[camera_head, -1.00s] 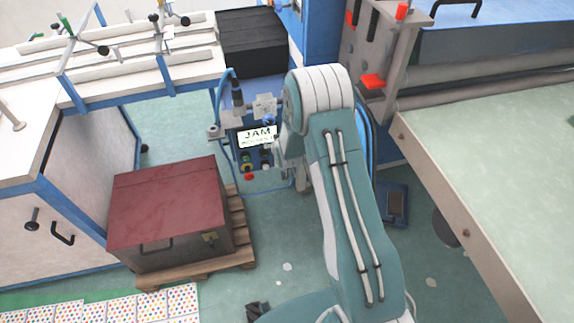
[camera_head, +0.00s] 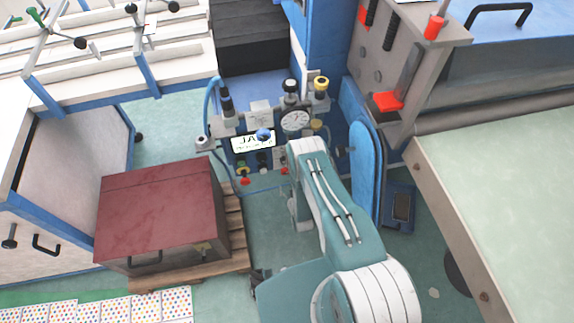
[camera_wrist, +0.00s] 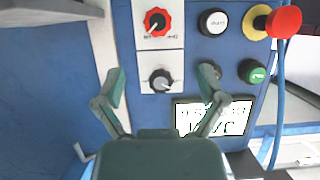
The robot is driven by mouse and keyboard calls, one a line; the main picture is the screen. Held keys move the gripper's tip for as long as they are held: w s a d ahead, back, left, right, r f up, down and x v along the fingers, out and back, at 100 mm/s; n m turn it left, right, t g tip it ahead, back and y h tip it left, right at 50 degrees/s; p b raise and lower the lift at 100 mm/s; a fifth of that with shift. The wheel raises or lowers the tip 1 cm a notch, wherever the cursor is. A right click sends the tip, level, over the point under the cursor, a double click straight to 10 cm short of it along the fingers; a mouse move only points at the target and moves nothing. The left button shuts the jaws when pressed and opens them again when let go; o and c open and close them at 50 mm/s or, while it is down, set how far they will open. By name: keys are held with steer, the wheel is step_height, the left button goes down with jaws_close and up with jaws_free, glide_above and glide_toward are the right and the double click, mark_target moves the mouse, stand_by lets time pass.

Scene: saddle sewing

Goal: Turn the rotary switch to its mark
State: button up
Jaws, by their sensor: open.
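In the wrist view, a blue control panel carries two rotary knobs on pale plates. One is a black knob (camera_wrist: 161,79) with a light pointer line, the other a red knob (camera_wrist: 157,20) with small markings around it. I cannot tell from the pictures which is the task's switch. My gripper (camera_wrist: 162,78) is open, with its fingers on either side of the black knob in the picture. Contact is not visible. The panel's lit screen (camera_head: 242,145) reads partly "JAM".
A dial gauge (camera_head: 295,121) stands above the panel. A dark red box (camera_head: 160,205) on a pallet stands left.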

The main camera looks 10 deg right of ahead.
mark_target(285, 173)
steer(key=x, duration=1)
steer(key=shift+w+d+f, duration=0.1)
steer(key=shift+w+f, duration=0.15)
steer(key=shift+f, duration=0.2)
steer(key=c, duration=1.1)
